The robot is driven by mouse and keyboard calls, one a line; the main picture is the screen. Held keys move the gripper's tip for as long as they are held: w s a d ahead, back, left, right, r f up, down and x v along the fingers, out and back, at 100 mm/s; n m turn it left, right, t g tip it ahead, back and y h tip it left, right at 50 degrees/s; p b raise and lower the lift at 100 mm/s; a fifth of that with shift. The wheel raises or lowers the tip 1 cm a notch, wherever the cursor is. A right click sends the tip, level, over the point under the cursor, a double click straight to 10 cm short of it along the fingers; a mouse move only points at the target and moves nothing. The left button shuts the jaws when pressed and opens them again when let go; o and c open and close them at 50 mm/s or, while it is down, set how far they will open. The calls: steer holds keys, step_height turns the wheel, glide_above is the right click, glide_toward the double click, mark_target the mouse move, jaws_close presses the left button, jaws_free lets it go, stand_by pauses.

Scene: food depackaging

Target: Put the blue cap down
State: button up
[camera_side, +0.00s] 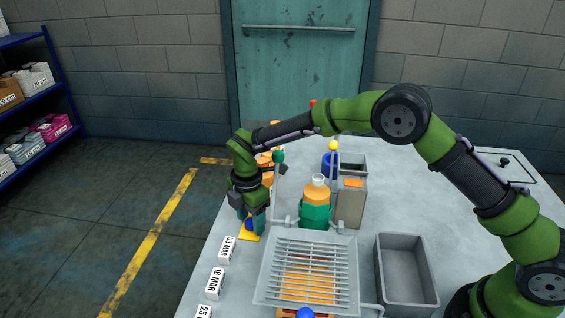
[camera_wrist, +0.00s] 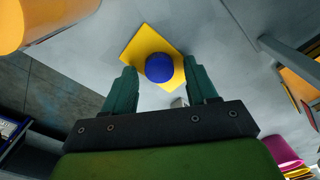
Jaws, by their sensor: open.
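The blue cap (camera_wrist: 159,68) lies on a yellow square (camera_wrist: 144,45) on the table in the wrist view. In the side view the blue cap (camera_side: 250,224) shows low between my fingers, with the yellow square (camera_side: 247,237) beneath. My gripper (camera_wrist: 162,88) is open, with one green finger on each side of the cap and a gap between the fingers and the cap. In the side view my gripper (camera_side: 250,217) points down at the table's left edge. Whether a fingertip touches the cap is hard to tell.
A grey slotted rack (camera_side: 309,270) stands right of my gripper, with a green and orange bottle (camera_side: 316,205) behind it. A grey bin (camera_side: 405,272) is farther right. White date blocks (camera_side: 215,283) line the left table edge. An orange object (camera_wrist: 40,22) is close at upper left.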

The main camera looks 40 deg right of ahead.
mark_target(251, 222)
step_height(251, 222, up, 12)
stand_by(0.4)
steer(key=shift+r, duration=0.1)
